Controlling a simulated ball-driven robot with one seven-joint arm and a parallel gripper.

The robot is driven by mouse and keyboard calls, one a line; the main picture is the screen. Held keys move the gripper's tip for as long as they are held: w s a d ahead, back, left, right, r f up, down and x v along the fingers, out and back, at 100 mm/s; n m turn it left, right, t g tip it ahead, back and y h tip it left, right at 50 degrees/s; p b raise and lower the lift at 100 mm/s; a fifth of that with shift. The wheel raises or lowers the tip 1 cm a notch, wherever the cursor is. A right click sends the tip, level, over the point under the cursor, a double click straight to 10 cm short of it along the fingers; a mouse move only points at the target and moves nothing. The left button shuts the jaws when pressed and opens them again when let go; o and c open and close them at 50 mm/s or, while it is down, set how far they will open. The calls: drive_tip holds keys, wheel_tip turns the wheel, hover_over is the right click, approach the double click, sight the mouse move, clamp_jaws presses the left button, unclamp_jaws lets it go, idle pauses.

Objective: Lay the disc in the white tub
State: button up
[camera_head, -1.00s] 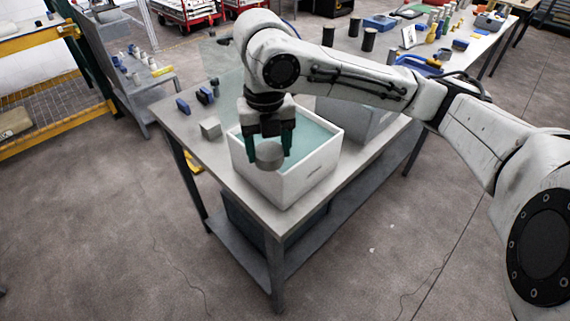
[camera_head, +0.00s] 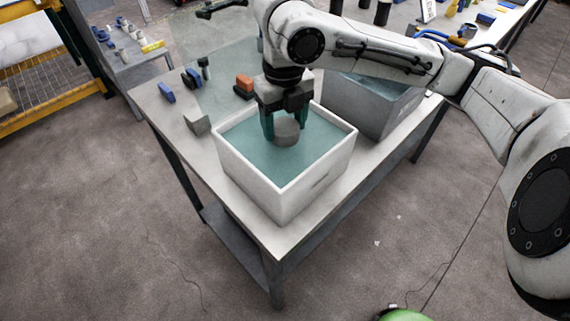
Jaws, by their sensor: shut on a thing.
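The white tub (camera_head: 238,186) stands on the near part of the grey table, with a teal inside. My gripper (camera_head: 286,130) points down over the tub's opening. It is shut on the grey disc (camera_head: 287,133), whose round face is turned towards the camera between the dark green fingers. The disc appears over the teal inside of the tub, towards its far side. I cannot tell how high it is above the tub's bottom.
A grey bin (camera_head: 365,103) stands right behind the tub. A grey block (camera_head: 197,123) lies left of the tub on the table (camera_head: 160,106). Blue pieces (camera_head: 167,92) and an orange-topped item (camera_head: 244,84) lie farther back. A clear panel (camera_head: 212,55) rises behind.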

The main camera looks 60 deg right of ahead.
sight(284, 167)
drive_tip(key=shift+d+f, duration=0.1)
drive_tip(key=shift+f, duration=5.2)
drive_tip(key=shift+f, duration=0.1)
drive_tip(key=shift+f+b, duration=0.15)
drive_tip(key=shift+b, duration=0.2)
drive_tip(key=o, duration=1.2)
wheel_tip(284, 167, up, 12)
drive_tip(key=shift+r+p, duration=0.25)
drive_tip(key=shift+p, duration=0.35)
